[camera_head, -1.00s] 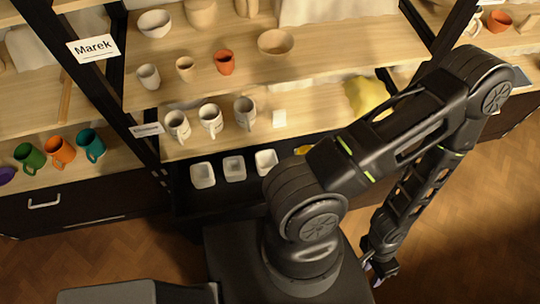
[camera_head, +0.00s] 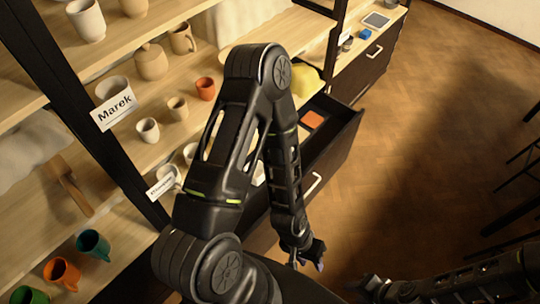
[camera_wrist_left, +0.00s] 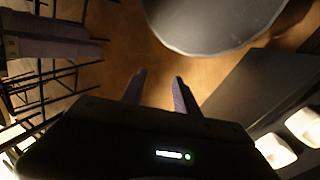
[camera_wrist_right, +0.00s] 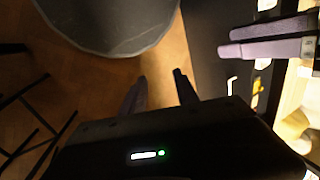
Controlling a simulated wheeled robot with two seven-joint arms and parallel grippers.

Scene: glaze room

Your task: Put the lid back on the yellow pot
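I cannot make out a pot with a lid or a loose lid in any view. A yellow shape (camera_head: 307,82), soft-looking and partly hidden by my left arm, lies on the shelf in the head view. My left gripper (camera_head: 306,262) hangs low in front of the open drawer; in the left wrist view its two fingers (camera_wrist_left: 157,85) are apart with nothing between them. My right gripper (camera_head: 372,286) is at the bottom of the head view; in the right wrist view its fingers (camera_wrist_right: 160,84) are apart and empty.
An open dark drawer (camera_head: 345,130) juts out below the shelf, holding an orange item (camera_head: 312,119). Shelves carry clay pots, an orange cup (camera_head: 205,88), and coloured mugs, including a teal mug (camera_head: 93,245).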

